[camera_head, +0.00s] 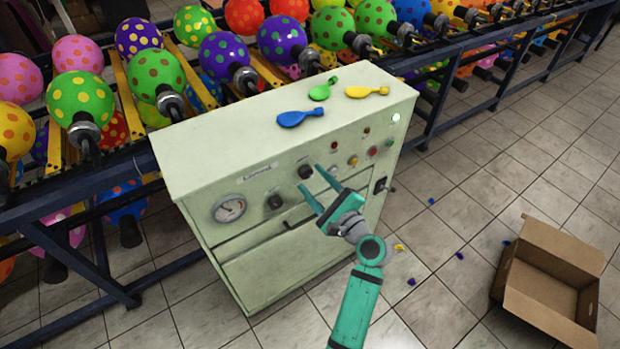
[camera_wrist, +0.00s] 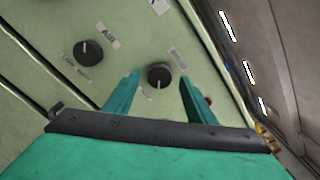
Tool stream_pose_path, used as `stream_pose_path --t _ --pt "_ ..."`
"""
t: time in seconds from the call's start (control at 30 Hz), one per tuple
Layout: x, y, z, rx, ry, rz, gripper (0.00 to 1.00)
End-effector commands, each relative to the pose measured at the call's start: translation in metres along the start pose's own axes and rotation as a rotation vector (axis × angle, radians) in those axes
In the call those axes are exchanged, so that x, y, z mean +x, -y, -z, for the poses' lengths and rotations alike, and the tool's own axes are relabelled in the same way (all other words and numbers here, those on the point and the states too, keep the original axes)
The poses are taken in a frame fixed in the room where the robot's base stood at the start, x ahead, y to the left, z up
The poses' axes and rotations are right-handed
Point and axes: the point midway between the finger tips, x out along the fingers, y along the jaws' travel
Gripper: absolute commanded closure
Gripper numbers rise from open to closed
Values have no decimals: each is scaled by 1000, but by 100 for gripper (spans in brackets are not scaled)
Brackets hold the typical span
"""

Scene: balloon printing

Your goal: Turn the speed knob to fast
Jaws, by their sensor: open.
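A pale green control cabinet (camera_head: 320,250) stands on the tiled floor. Its front bears two black knobs: an upper right knob (camera_head: 305,171) and a lower left knob (camera_head: 275,202). In the wrist view, the right knob (camera_wrist: 159,76) lies between the finger tips, and the left knob (camera_wrist: 88,53) is outside them. Both have a white pointer line and small labels too blurred to read, so I cannot tell which is the speed knob. My teal gripper (camera_head: 311,177) is open around the right knob's sides; contact cannot be judged.
Deflated blue (camera_head: 300,117), green (camera_head: 323,89) and yellow (camera_head: 367,91) balloons lie on the cabinet top. A gauge (camera_head: 229,209), coloured buttons and a handle share its front. Balloon racks stand behind. An open cardboard box (camera_head: 550,278) is at right.

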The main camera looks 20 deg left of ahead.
Motion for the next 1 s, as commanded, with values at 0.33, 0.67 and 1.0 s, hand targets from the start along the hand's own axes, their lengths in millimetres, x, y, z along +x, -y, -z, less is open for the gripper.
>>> stream_pose_path --t 0.33,0.67,1.0 --pt "-60 -5 -3 2 5 -6 49" --pt "-87 -2 -1 1 1 -2 49" --pt "-88 -1 0 1 -1 0 49"
